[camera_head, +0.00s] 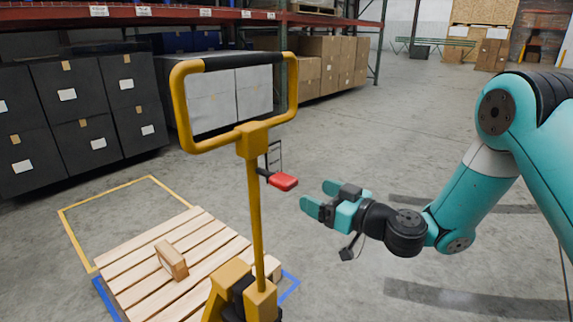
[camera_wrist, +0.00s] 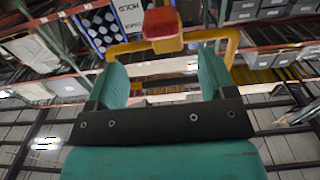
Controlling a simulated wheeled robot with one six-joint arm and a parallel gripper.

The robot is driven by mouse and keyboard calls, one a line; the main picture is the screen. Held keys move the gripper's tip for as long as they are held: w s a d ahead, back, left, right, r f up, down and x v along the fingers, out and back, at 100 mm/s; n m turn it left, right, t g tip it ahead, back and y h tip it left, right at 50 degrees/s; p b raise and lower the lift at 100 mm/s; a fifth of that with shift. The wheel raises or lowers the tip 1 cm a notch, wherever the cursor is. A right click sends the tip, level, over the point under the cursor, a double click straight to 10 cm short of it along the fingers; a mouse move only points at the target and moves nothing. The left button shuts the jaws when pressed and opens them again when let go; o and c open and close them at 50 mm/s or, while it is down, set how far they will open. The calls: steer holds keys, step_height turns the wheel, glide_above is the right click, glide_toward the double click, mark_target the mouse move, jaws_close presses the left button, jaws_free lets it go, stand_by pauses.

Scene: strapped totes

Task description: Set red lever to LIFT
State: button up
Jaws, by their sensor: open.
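The red lever (camera_head: 283,181) sticks out to the right of the yellow pallet jack handle (camera_head: 253,140), below its loop, beside a small black bracket. My gripper (camera_head: 318,197) is to the right of the red lever and a little lower, with its teal fingers apart and nothing between them. In the wrist view the red lever (camera_wrist: 162,24) shows beyond the open fingertips (camera_wrist: 163,65), near the top centre, with the yellow handle (camera_wrist: 232,45) behind it. A gap shows between the fingers and the lever in the head view. Any LIFT marking is too small to read.
A wooden pallet (camera_head: 140,262) with a small wooden block (camera_head: 172,260) lies left of the jack. Dark stacked boxes (camera_head: 90,120) and shelving (camera_head: 300,18) stand behind. The floor (camera_head: 400,130) behind my arm is clear.

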mark_target(293, 185)
steer(key=p+x, duration=0.5)
steer(key=x, duration=0.4)
steer(key=shift+w+a, duration=0.15)
steer(key=shift+a, duration=0.05)
steer(key=shift+c, duration=0.2)
